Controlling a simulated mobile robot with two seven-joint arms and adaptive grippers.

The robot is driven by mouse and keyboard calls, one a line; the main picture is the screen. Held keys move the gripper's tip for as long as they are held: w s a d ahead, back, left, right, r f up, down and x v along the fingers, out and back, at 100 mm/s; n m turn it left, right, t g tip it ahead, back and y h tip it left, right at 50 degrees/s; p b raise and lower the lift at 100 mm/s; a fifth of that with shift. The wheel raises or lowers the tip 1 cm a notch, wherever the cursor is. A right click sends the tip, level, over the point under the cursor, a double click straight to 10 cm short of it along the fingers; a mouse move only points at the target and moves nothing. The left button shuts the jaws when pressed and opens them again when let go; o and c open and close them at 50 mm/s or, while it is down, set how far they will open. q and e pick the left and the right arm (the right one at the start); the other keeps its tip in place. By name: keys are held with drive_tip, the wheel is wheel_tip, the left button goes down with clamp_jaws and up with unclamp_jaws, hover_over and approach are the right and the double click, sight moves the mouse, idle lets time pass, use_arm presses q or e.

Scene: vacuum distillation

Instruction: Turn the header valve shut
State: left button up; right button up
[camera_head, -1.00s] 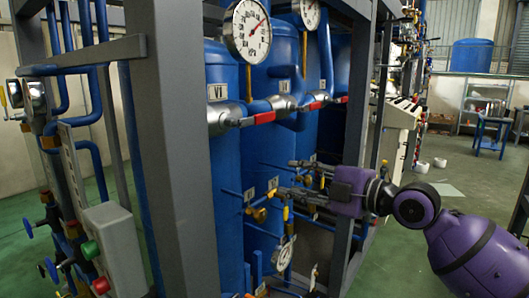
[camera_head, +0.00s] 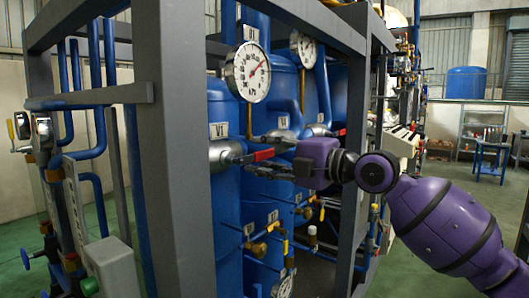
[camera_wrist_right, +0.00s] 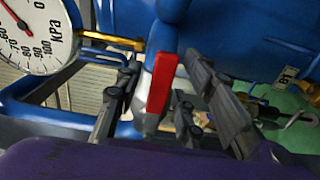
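A valve with a red lever (camera_head: 250,156) sits on the horizontal pipe in front of the nearest blue tank, below a large gauge. Its silver body (camera_head: 224,152) is left of the lever. My right gripper (camera_head: 266,154) is open, with its fingers above and below the lever's right part. In the right wrist view the red lever (camera_wrist_right: 162,82) stands between the two spread fingers of the gripper (camera_wrist_right: 170,95), with gaps visible on both sides. Contact cannot be made out. My left gripper is not in view.
The white kPa gauge (camera_head: 248,72) hangs just above the valve. A grey frame post (camera_head: 180,160) stands to the left, another post (camera_head: 352,215) near my right arm. Another red lever (camera_head: 339,132) is farther back. Small yellow-handled valves (camera_head: 258,248) sit below.

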clamp_jaws()
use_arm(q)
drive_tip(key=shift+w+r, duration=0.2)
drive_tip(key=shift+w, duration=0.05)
